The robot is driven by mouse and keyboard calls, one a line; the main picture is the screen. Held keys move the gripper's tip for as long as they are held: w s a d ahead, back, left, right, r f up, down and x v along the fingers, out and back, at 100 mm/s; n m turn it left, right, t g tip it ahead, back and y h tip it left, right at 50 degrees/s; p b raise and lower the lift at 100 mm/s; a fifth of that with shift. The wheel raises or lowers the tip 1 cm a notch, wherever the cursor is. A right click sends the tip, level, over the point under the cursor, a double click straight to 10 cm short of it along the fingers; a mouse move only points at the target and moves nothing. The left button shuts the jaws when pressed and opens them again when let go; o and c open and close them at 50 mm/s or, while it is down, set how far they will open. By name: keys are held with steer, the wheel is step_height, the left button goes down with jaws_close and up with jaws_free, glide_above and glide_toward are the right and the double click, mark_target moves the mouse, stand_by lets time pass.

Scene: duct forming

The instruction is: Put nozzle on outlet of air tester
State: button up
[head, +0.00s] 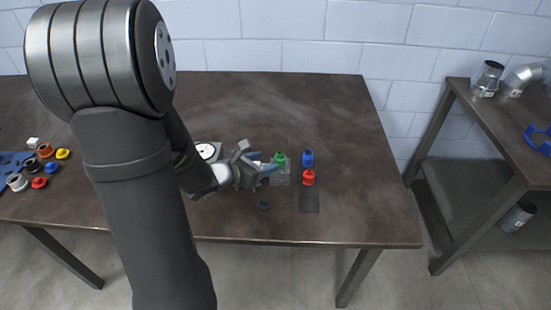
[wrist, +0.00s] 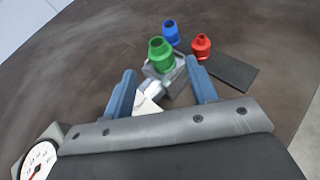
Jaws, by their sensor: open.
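A green nozzle (head: 280,158) stands upright on a grey block (head: 282,178) near the middle of the table. In the wrist view the green nozzle (wrist: 161,55) is just beyond and between the blue fingertips, above the grey block (wrist: 178,74). I cannot tell whether the fingers touch it. My gripper (head: 270,164) is open, its fingers spread on either side of a white part (wrist: 150,100). A blue nozzle (head: 307,158) and a red nozzle (head: 308,177) stand to the right. A round white gauge (head: 206,151) shows partly behind my arm and in the wrist view (wrist: 38,160).
A dark mat (head: 309,201) lies by the red nozzle. Several coloured caps and a blue tray (head: 10,160) are at the left. A side shelf (head: 500,120) with metal ducts stands right. The table's right side is clear.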

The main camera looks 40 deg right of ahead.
mark_target(277, 155)
steer(key=shift+v, duration=1.55)
steer(key=x, duration=1.2)
steer(key=shift+r, duration=0.75)
steer(key=shift+f, duration=0.1)
